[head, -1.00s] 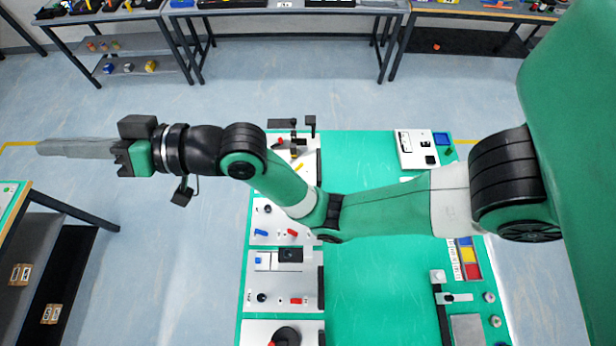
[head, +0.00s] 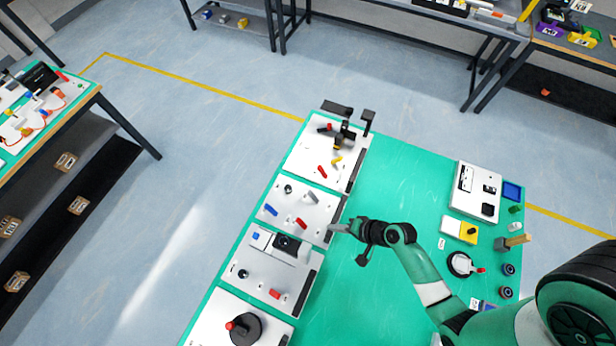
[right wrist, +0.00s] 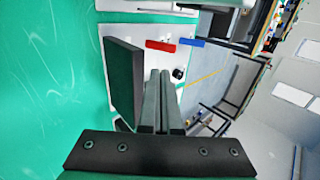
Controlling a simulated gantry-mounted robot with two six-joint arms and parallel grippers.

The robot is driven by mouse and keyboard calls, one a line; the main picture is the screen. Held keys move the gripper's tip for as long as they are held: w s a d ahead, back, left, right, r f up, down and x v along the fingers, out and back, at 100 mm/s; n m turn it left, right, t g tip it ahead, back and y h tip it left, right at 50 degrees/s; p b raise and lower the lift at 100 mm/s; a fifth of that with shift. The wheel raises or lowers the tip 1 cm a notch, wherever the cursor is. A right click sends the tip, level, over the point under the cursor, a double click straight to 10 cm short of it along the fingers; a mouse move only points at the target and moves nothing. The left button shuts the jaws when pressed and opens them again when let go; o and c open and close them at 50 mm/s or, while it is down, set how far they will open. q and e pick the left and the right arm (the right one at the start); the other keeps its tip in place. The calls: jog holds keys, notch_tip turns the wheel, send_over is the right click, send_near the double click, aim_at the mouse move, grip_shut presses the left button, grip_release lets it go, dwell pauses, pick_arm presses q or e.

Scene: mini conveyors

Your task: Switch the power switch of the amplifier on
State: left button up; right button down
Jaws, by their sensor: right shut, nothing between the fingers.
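I cannot tell for certain which device is the amplifier. A white panel (head: 262,205) on the green table carries a blue lever (head: 270,210), a red lever (head: 301,223), a grey lever (head: 312,196) and a black knob (head: 288,188). My right gripper (head: 330,228) is shut and empty, at this panel's right edge in the head view. In the right wrist view its closed fingers (right wrist: 158,73) point toward a white panel (right wrist: 120,32) with a red lever (right wrist: 160,44), a blue lever (right wrist: 191,42) and a black knob (right wrist: 179,73). Contact cannot be told. My left gripper is not in view.
More white panels stand above (head: 300,150) and below (head: 215,322) in the left row. A white box (head: 465,205), a yellow-and-white block (head: 452,228) and small parts lie at the table's right. The table's green middle (head: 400,170) is mostly clear.

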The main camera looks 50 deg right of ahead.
jog(key=b, duration=0.3)
send_near(301, 222)
jog(key=b+x, duration=0.1)
jog(key=x, duration=0.4)
jog(key=shift+w+f+b, duration=0.1)
jog(key=shift+f+b, duration=0.25)
jog(key=shift+f, duration=0.05)
jog(key=shift+w+a+f, duration=0.1)
jog(key=shift+w, duration=0.25)
jog(key=shift+w+a+f, duration=0.15)
jog(key=shift+w+f, duration=0.05)
jog(key=shift+w, duration=0.4)
jog(key=shift+s+f+b, duration=0.1)
jog(key=shift+b, duration=0.2)
jog(key=shift+s, duration=0.2)
